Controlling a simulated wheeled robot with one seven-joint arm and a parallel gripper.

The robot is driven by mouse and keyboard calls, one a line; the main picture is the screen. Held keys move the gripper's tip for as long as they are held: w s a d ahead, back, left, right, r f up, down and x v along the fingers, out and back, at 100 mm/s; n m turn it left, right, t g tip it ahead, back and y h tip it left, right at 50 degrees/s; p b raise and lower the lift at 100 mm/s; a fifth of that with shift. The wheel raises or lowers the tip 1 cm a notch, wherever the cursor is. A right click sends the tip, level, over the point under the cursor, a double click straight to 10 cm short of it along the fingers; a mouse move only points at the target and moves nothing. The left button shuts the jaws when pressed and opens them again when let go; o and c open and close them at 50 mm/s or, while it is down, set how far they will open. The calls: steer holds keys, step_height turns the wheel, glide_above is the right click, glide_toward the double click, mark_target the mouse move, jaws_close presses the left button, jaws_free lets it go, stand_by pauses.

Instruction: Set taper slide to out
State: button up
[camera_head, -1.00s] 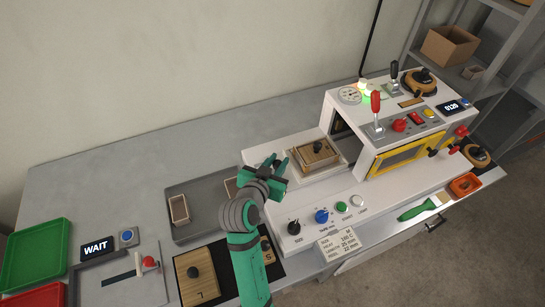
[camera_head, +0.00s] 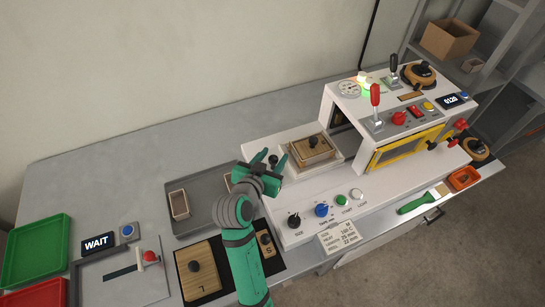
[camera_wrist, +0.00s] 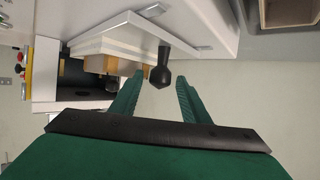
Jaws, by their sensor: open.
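My gripper (camera_head: 271,168) is open at the left end of the white machine's bed. In the wrist view its two green fingers (camera_wrist: 160,92) stand apart, with a black knob (camera_wrist: 160,76) between or just beyond their tips. I cannot tell whether they touch it. The knob sticks out from a white slide block (camera_wrist: 120,42). In the head view the knob (camera_head: 273,159) shows as a small dark spot by the fingers.
The white machine housing (camera_head: 395,120) with levers and a yellow-framed window stands to the right. A red-knobbed slider (camera_head: 150,256) is farther left.

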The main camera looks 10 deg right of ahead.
steer(key=v, duration=1)
steer(key=shift+s+a, duration=0.2)
steer(key=shift+s, duration=0.15)
